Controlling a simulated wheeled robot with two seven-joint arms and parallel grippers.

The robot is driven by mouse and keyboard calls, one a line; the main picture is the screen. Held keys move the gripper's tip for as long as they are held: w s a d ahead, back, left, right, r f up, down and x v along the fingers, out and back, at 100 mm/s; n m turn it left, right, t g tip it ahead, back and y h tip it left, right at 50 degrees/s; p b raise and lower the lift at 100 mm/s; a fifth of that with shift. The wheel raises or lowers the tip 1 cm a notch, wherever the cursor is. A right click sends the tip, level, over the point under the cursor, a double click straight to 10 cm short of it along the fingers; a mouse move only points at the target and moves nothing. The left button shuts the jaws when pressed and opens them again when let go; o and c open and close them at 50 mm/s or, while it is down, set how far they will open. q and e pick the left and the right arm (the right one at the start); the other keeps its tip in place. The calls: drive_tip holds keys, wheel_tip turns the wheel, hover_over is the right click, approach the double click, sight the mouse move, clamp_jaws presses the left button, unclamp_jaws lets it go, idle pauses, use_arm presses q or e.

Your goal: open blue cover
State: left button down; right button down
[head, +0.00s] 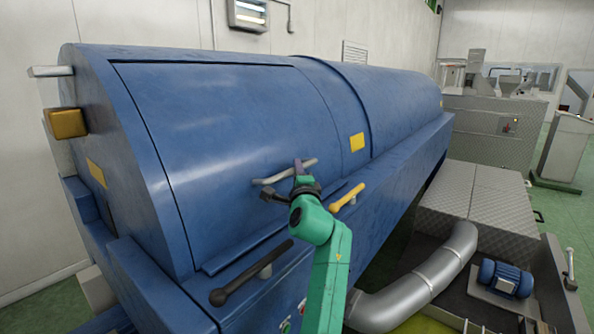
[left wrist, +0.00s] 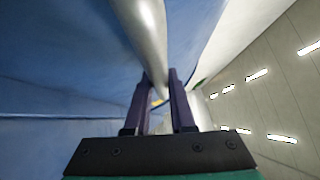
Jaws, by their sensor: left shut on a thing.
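The blue cover (head: 220,110) is a large curved panel on the long blue machine. It looks closed, its lower edge lying along the machine's front ledge. A pale grey bar handle (head: 270,180) sits near its lower front edge. My left gripper (head: 299,174), at the end of a green arm, is shut on this handle. In the left wrist view the handle (left wrist: 143,28) runs between the two dark fingers of the gripper (left wrist: 158,80), with the blue surface beside it. The part of the handle between the fingers is partly hidden. My right gripper is not in view.
A black lever (head: 245,275) and a yellow lever (head: 347,197) stand out from the front ledge near my arm. A silver pipe (head: 420,280) and a blue motor (head: 505,278) lie at the lower right. A wall lamp (head: 248,14) hangs behind the machine.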

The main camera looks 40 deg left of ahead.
use_arm(q)
drive_tip(key=shift+r, duration=0.35)
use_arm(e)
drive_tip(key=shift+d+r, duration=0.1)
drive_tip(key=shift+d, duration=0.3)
